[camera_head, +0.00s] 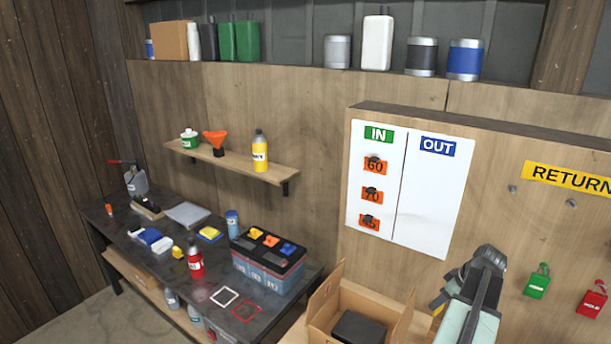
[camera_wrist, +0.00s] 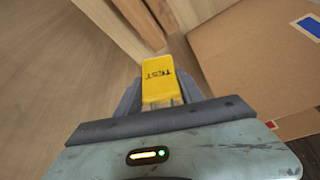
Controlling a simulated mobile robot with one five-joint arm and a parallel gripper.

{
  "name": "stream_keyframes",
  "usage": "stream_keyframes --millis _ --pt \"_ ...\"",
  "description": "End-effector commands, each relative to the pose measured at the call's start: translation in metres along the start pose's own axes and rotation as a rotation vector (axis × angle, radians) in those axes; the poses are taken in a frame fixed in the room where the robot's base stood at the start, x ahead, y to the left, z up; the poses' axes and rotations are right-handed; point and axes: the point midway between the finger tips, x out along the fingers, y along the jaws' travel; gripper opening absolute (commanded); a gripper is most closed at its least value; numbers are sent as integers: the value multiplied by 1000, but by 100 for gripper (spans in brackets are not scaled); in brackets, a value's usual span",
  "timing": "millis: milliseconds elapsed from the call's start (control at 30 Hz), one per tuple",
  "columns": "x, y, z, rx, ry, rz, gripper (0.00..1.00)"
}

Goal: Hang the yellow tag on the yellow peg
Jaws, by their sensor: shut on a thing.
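The yellow tag (camera_wrist: 157,75) with dark lettering is held in my gripper (camera_wrist: 160,100), in the middle of the wrist view. The jaws are shut on its near end, and its far end sticks out free. In the head view my arm's end covers most of the gripper at the lower right, and only a small yellow patch shows beside it. I cannot make out a yellow peg in either view. Two grey pegs or screw heads (camera_head: 571,203) show on the wooden board below the yellow RETURN label (camera_head: 568,178).
A green tag (camera_head: 538,281) and a red tag (camera_head: 592,299) hang on the board right of my arm. A white IN/OUT panel (camera_head: 430,200) is left of it. An open cardboard box (camera_head: 390,308) stands below. A cluttered dark bench (camera_head: 150,232) is at left.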

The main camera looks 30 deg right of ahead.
Motion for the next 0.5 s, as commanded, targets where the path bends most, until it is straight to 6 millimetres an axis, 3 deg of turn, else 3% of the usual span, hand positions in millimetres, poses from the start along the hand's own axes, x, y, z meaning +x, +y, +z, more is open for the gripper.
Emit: stream_keyframes --millis 167,233,367,500 --pt "-4 3 6 15 0 7 0" --pt "-15 3 9 55 -2 33 0" --pt "-59 2 17 265 -14 164 0" --pt "-112 8 29 583 -47 359 0"
